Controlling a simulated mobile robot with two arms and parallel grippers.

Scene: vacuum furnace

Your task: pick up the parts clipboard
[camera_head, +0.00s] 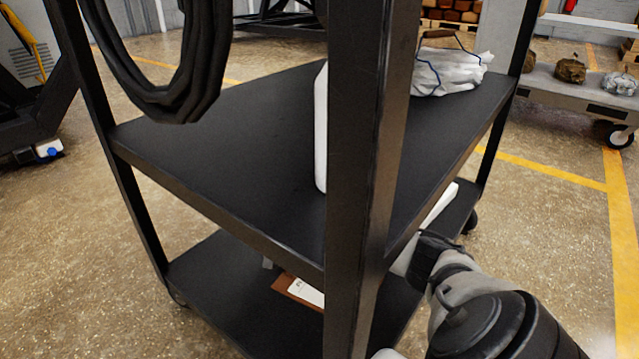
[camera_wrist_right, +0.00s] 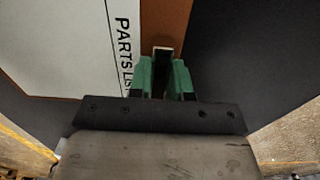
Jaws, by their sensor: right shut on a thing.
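The parts clipboard is a brown board (camera_head: 285,282) with a white sheet, on or just above the cart's lower shelf in the head view, largely hidden by the cart's post and upper shelf. In the right wrist view, the brown board (camera_wrist_right: 163,22) carries a sheet printed "PARTS LIST". My right gripper (camera_wrist_right: 166,72), with green fingers, is shut on the clipboard's edge there. In the head view my right arm reaches in low from the right, and its fingers are hidden behind the cart. My left gripper is not in view.
The dark cart's upper shelf (camera_head: 240,130) lies above the clipboard, with the thick post (camera_head: 358,180) in front. A white bag (camera_head: 450,72) rests on that shelf, and a black coil (camera_head: 190,70) hangs at the left. Open floor (camera_head: 70,260) lies left.

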